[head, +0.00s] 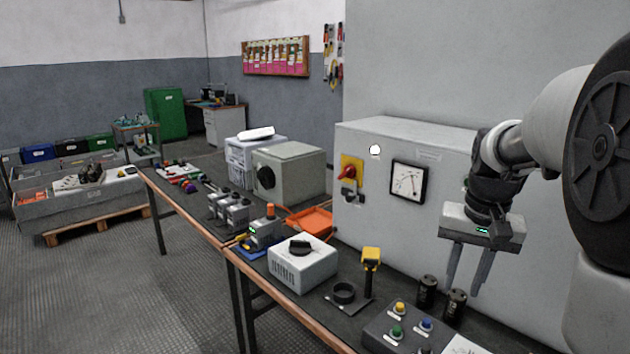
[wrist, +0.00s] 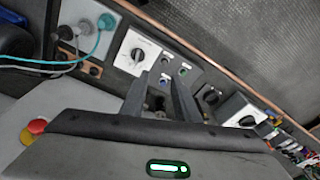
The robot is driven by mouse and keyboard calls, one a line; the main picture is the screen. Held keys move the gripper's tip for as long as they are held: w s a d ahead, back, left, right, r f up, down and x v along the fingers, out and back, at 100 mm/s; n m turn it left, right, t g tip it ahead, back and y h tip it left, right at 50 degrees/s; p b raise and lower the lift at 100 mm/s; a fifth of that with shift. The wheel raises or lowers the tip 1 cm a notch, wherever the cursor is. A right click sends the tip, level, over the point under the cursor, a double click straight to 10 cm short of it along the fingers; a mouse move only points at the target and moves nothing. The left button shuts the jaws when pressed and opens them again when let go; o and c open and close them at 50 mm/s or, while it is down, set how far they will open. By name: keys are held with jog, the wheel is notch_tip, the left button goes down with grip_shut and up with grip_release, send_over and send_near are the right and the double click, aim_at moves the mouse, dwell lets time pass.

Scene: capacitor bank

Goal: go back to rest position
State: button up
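My gripper (head: 464,288) points down in front of the grey cabinet (head: 390,150), above the workbench. Its two fingers are apart with nothing between them in the head view. In the wrist view my gripper (wrist: 161,79) also has its fingers spread. Two black cylindrical capacitors (head: 455,306) stand on the bench below the fingers. Dark shapes, seemingly these capacitors (wrist: 157,101), show between the fingers in the wrist view, with the button box (wrist: 176,70) beyond.
The bench holds the button box (head: 397,325), a yellow-handled tool (head: 370,262), a dial box (head: 303,262) and an orange tray (head: 311,221). The cabinet carries a red switch (head: 347,172) and a meter (head: 407,182). Open floor (head: 120,290) lies left of the bench.

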jog(key=s+a+r+n+t, duration=0.3)
jog(key=s+a+n+t, duration=0.15)
jog(key=s+a, duration=1.15)
notch_tip(320, 180, up, 14)
jog(key=s+d+p, duration=0.1)
jog(key=p, duration=1.4)
jog(key=shift+s+r, duration=0.25)
jog(key=shift+s, duration=0.15)
jog(key=shift+n+g, duration=0.25)
